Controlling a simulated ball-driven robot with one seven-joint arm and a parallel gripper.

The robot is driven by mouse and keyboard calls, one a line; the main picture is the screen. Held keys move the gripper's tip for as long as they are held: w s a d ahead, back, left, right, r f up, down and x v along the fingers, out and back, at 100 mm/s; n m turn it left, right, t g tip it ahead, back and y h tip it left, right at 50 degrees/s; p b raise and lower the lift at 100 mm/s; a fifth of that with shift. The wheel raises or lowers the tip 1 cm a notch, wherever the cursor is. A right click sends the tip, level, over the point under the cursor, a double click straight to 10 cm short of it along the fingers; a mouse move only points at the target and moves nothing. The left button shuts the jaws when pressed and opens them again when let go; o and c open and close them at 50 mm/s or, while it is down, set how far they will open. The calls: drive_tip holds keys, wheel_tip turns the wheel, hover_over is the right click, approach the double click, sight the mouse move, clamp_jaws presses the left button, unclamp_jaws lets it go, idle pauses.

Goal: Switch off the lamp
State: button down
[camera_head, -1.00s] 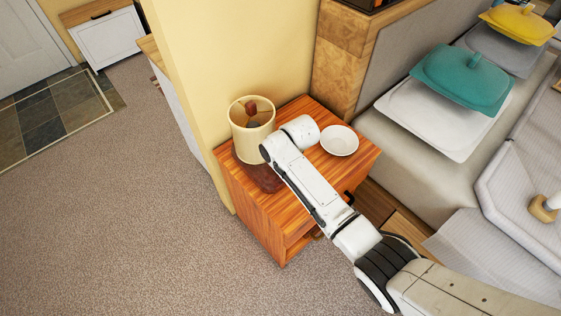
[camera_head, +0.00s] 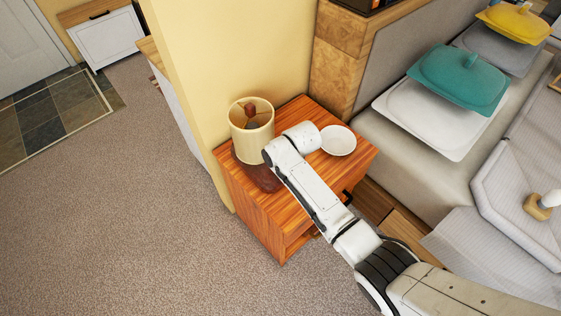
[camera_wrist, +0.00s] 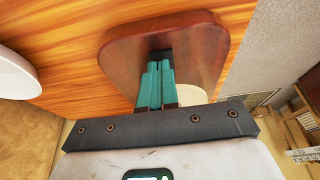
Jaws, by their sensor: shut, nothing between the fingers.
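The lamp has a cream shade (camera_head: 252,131) and a dark reddish-brown base (camera_head: 261,179) on the wooden nightstand (camera_head: 240,196). No clear glow shows in the shade. In the wrist view, the brown base (camera_wrist: 120,52) fills the upper middle, and part of the pale shade (camera_wrist: 196,95) shows to the right of the fingers. My gripper (camera_wrist: 158,66) has teal fingers, shut and empty, pointing at the base. A small dark part (camera_wrist: 160,53) lies at the fingertips; I cannot tell whether they touch it. In the head view my arm hides the gripper.
A white bowl (camera_head: 338,140) stands on the nightstand right of my arm; it also shows in the wrist view (camera_wrist: 14,76). A yellow wall (camera_head: 215,60) rises close behind the lamp. Open carpet (camera_head: 110,220) lies at left.

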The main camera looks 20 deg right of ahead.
drive_tip(key=shift+s+f, duration=0.2)
drive_tip(key=shift+s, duration=0.1)
wheel_tip(320, 180, up, 4)
drive_tip(key=p, duration=0.4)
drive_tip(key=shift+d+r, duration=0.1)
drive_tip(key=shift+r, duration=0.05)
drive_tip(key=v, duration=1)
drive_tip(key=shift+p, duration=0.4)
